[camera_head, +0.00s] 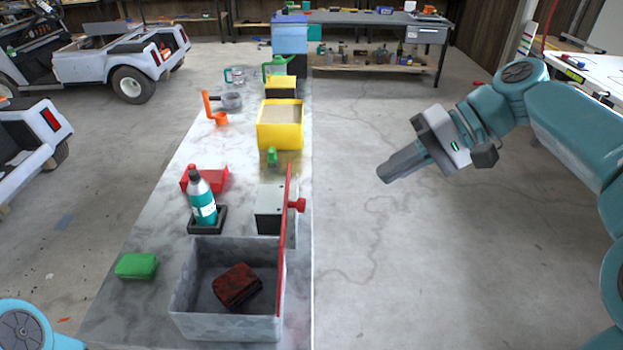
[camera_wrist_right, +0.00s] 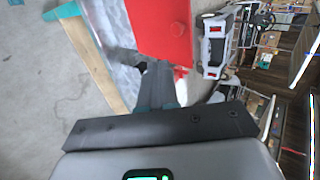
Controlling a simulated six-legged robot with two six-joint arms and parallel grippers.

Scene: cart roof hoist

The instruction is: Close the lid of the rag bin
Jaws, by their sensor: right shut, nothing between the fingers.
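The rag bin (camera_head: 228,326) is an open grey box at the near end of the bench, with a dark red rag (camera_head: 238,286) inside. Its red lid (camera_head: 285,235) stands upright along the bin's right side, seen nearly edge-on, with a red knob (camera_head: 297,205) on its right face. In the right wrist view the lid (camera_wrist_right: 160,22) shows as a red panel beyond the fingers. My right gripper (camera_head: 383,175) is shut and empty, to the right of the lid and apart from it; its fingers (camera_wrist_right: 155,85) also show in the wrist view. My left gripper is out of view.
On the bench are a green block (camera_head: 137,266), a teal bottle (camera_head: 201,200) in a dark holder, a red box (camera_head: 212,179), a grey box (camera_head: 268,210) behind the lid and a yellow bin (camera_head: 280,140). The floor right of the bench is clear.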

